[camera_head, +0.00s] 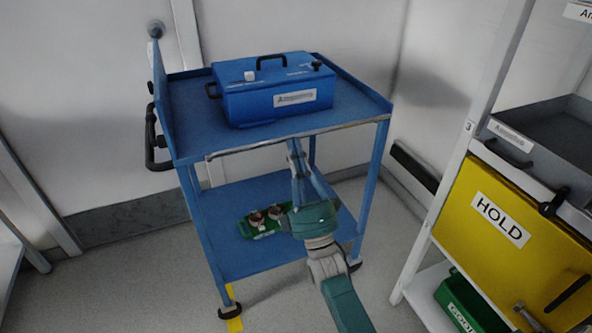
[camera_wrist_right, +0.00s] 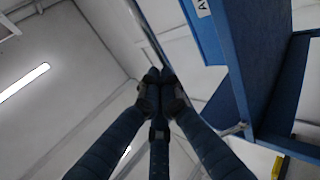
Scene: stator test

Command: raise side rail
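A blue two-shelf cart (camera_head: 265,204) stands against the wall. A thin greyish rail (camera_head: 235,151) runs along the front edge of its top shelf; I cannot tell whether it is the side rail. A raised blue panel (camera_head: 163,95) stands at the left end. My right gripper (camera_head: 293,147) points up in front of the cart, fingertips near the middle of that front edge. In the right wrist view its fingertips (camera_wrist_right: 159,76) are together, with no object visible between them. I cannot tell whether they touch the edge. My left gripper is out of view.
A blue case (camera_head: 270,107) with a black handle sits on the top shelf. A green tray (camera_head: 252,230) with copper-coloured parts lies on the lower shelf, partly behind my arm. A rack with a yellow HOLD bin (camera_head: 480,255) stands at the right. Floor at the left is clear.

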